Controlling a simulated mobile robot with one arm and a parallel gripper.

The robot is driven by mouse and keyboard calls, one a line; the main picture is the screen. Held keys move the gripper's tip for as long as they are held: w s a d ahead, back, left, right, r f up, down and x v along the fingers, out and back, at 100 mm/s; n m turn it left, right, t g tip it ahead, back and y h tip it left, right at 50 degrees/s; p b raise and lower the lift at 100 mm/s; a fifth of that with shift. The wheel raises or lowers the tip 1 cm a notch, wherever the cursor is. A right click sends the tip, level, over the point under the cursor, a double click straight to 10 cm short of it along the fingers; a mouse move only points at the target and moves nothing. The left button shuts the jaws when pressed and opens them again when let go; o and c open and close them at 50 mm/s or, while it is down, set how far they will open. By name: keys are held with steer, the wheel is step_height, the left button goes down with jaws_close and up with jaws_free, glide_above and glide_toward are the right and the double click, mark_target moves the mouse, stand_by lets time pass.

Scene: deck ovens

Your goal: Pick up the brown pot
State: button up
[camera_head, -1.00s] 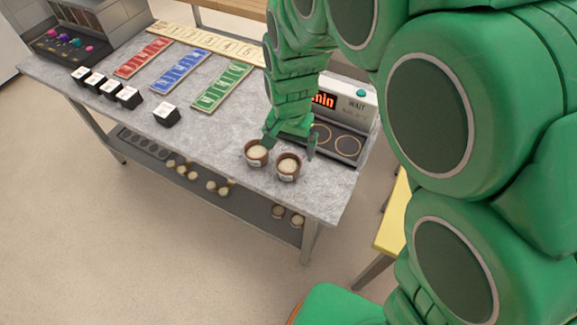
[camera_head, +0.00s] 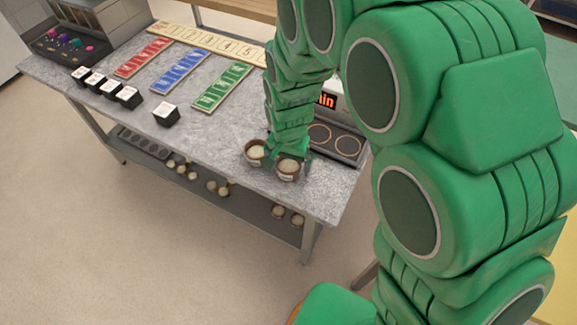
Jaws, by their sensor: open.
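Two brown pots with pale contents stand side by side near the front edge of the grey marbled table. The left brown pot (camera_head: 254,160) and the right brown pot (camera_head: 288,174) each carry a small pale label. My gripper (camera_head: 289,157) points down at the right pot, with its fingers at or just above that pot's rim. The fingers are apart, and I cannot tell whether they touch the pot. My gripper partly hides the back of the right pot.
A hot plate with ringed burners (camera_head: 334,140) stands just right of the pots. Red (camera_head: 143,57), blue (camera_head: 181,70) and green (camera_head: 221,86) boards lie further left, with several black boxes (camera_head: 127,96). More small pots (camera_head: 278,211) sit on the lower shelf. The tabletop front is clear.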

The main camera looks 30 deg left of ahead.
mark_target(289, 163)
steer(key=shift+c, duration=0.3)
steer(key=c, duration=1.1)
steer(key=shift+r, duration=0.6)
step_height(289, 163, up, 2)
steer(key=shift+r, duration=0.2)
steer(key=s+d+r, duration=0.4)
steer(key=s+d, duration=0.1)
steer(key=s+d+r, duration=0.4)
steer(key=s+r, duration=0.1)
steer(key=shift+d+r, duration=0.15)
steer(key=shift+d, duration=0.25)
